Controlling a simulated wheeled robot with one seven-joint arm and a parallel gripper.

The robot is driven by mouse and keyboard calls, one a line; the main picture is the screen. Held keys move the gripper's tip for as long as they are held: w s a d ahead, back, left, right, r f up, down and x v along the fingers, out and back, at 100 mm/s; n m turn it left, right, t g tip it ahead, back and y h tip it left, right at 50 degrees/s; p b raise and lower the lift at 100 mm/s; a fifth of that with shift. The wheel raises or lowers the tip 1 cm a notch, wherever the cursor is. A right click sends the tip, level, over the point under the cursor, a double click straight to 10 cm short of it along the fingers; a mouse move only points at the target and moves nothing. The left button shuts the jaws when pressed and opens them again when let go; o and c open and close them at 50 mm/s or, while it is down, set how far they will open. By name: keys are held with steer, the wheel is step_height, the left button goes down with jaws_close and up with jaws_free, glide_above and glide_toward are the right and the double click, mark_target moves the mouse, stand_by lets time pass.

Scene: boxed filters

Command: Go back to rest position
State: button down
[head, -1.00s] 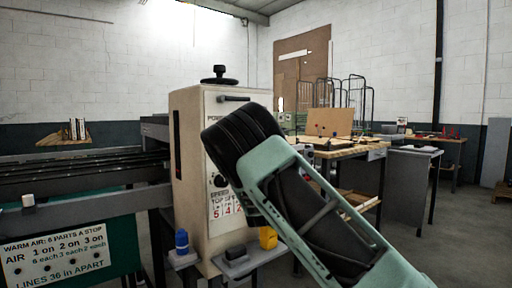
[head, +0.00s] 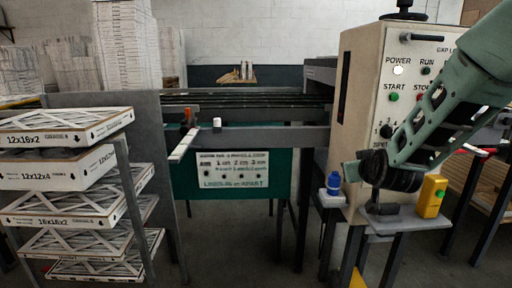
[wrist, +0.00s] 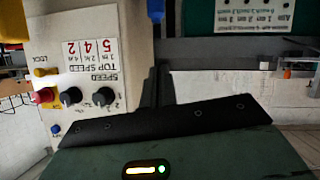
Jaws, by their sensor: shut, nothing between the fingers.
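My arm comes in from the right in the head view, pale green with a black joint low in front of the control cabinet (head: 362,90). My gripper (wrist: 175,122) shows in the wrist view as a green body with a dark bar and a small lit light. It is shut and empty. Its fingertips are hard to make out. The cabinet's panel also shows upside down in the wrist view (wrist: 88,75), with its knobs and speed label.
A rack of boxed filters (head: 75,175) stands at the left. A conveyor (head: 255,136) runs between. Open floor shows in front.

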steer(key=s+a+f+n+g+y, duration=0.2)
steer(key=s+a+g, duration=0.2)
steer(key=s+a, duration=0.45)
steer(key=s+a+f+n+g+y, duration=0.2)
steer(key=s+a+g, duration=0.3)
steer(key=s, duration=0.6)
steer(key=s+f+n+g+h, duration=0.1)
steer(key=s+n+g+h, duration=0.2)
steer(key=s, duration=1.7)
step_height(320, 180, up, 13)
steer(key=g+p, duration=0.1)
steer(key=p, duration=1.2)
steer(key=shift+d+f+m+y, duration=0.15)
steer(key=shift+d+m+y, duration=0.15)
steer(key=shift+d+y, duration=0.15)
